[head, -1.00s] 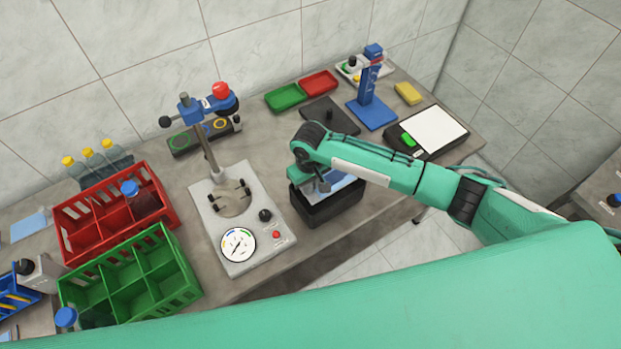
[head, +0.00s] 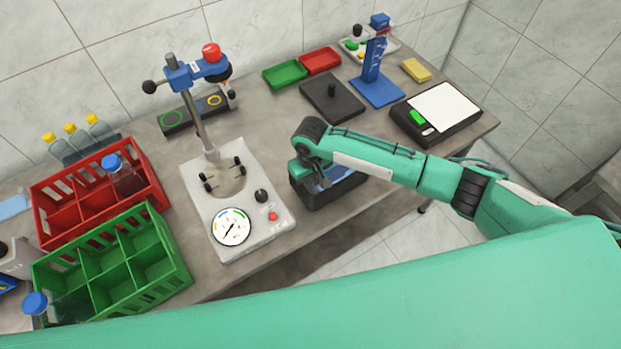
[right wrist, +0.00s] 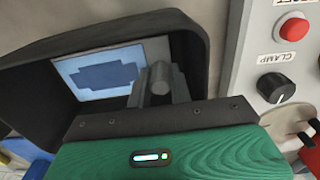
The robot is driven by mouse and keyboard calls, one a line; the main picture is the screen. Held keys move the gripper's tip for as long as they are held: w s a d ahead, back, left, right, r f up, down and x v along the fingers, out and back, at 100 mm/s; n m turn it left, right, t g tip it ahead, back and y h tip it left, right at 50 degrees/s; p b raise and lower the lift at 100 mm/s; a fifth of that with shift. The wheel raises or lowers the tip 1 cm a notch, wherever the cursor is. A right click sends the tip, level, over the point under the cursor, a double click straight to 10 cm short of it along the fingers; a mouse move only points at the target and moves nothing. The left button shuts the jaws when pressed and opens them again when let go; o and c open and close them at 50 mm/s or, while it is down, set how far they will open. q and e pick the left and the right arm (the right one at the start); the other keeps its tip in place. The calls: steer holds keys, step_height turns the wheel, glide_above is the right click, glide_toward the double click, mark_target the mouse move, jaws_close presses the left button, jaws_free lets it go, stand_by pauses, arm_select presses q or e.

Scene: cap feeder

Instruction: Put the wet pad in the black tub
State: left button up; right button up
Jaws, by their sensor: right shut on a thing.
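The black tub (head: 338,195) stands near the front edge of the bench, right of the grey torque stand. Its dark walls also show in the right wrist view (right wrist: 32,85). The wet pad (right wrist: 85,68) is light blue with a darker blue patch in the middle. It is inside the tub's opening, and a bit of it shows in the head view (head: 335,174). My right gripper (right wrist: 160,82) is shut on the pad, low over the tub. Whether the pad touches the tub floor I cannot tell. My left gripper is not in view.
The clamp stand (head: 270,235) with dial and knob is close on the left. A red crate (head: 70,237) and a green crate (head: 165,270) are farther left. A black scale (head: 465,128), blue stand (head: 378,92) and dark plate (head: 345,110) are behind, with bare bench between.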

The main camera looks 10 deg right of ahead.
steer(key=shift+f, duration=0.45)
steer(key=o, duration=1.4)
step_height(320, 180, up, 10)
steer(key=p, duration=1.1)
